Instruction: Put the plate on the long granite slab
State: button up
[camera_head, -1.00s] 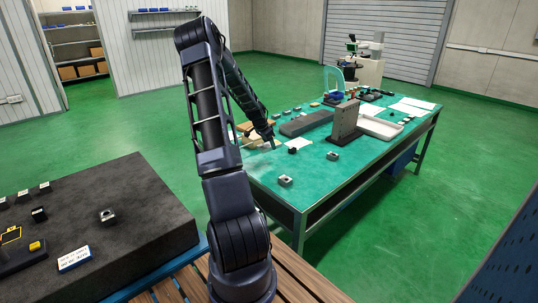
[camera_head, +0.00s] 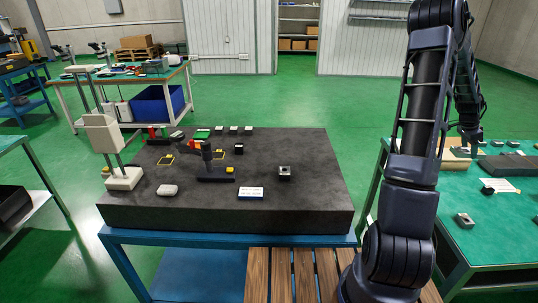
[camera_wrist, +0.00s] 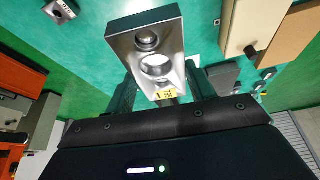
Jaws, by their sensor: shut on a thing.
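The plate (camera_wrist: 152,42) is a bright metal block with a large hole, a smaller recess and a yellow label. My gripper (camera_wrist: 163,88) is shut on the plate's near end in the wrist view. In the head view my gripper (camera_head: 470,138) hangs over the left part of the right-hand green table, and the plate cannot be made out there. A long dark grey slab (camera_head: 508,165) lies on that table, partly cut off by the picture edge. A large, thick black granite slab (camera_head: 310,205) rests on a blue stand at centre.
The black slab carries a white-based height gauge (camera_head: 123,178), a dark stand (camera_head: 214,172), a small metal block (camera_head: 285,172) and a sign (camera_head: 251,193). Its front right is bare. A metal block (camera_head: 464,220) sits on the green table (camera_head: 500,240). A wooden slatted surface (camera_head: 290,275) lies in front.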

jog(key=w+a+r+n+t, duration=0.1)
jog(key=w+a+r+n, duration=0.25)
jog(key=w+a, duration=0.85)
notch_tip(320, 180, up, 10)
jog(key=r+n+t+y, duration=0.1)
jog(key=n+t+y, duration=0.25)
jog(key=n, duration=0.75)
send_over(311, 135)
jog(key=s, duration=0.2)
jog(key=shift+h, duration=0.45)
jog(key=f, duration=2)
jog(key=shift+w+a+f, duration=0.15)
jog(key=shift+w+f, duration=0.05)
jog(key=shift+f, duration=0.05)
jog(key=shift+f, duration=0.1)
jog(key=o, duration=1.3)
jog(key=shift+c, duration=0.2)
